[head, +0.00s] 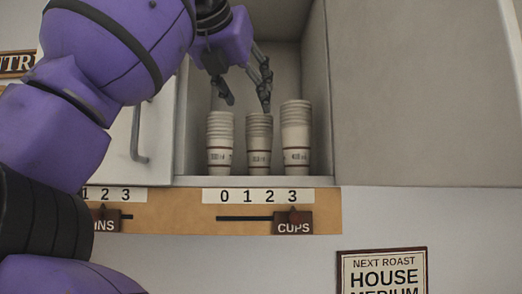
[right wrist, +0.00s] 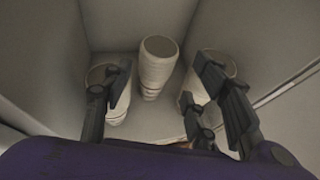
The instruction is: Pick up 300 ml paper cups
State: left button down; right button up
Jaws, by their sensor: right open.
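Each has a small ml label, too small to read surely, so I cannot tell which is 300 ml. My right gripper (head: 249,106) is open and empty, its fingers pointing down just above the left and middle stacks. In the right wrist view the fingers partly cover two stacks, while one stack (right wrist: 155,68) shows between them. My left gripper is not in view.
Cabinet walls close in the compartment, with the right wall (head: 318,90) near the right stack. A cabinet door with a handle (head: 139,130) is at the left. Below the shelf is a wooden strip with a CUPS slider (head: 293,226) under 3. A roast sign (head: 383,277) hangs lower right.

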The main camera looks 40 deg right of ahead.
aim_at(255, 114)
jog(key=x, duration=0.4)
jog(key=shift+p+x, duration=0.3)
jog(key=shift+x, duration=0.5)
jog(key=x, duration=0.3)
jog(key=shift+w+d+f, duration=0.15)
jog(key=shift+d+f, duration=0.05)
jog(key=shift+f, duration=0.1)
jog(key=shift+w+d+f, duration=0.15)
jog(key=shift+w+d, duration=0.05)
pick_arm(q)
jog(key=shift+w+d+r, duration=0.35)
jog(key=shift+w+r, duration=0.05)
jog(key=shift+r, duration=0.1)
pick_arm(e)
jog(key=shift+a, duration=0.1)
jog(key=shift+s+a, duration=0.1)
jog(key=c, duration=0.6)
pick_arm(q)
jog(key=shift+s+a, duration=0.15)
pick_arm(e)
jog(key=c, duration=0.7)
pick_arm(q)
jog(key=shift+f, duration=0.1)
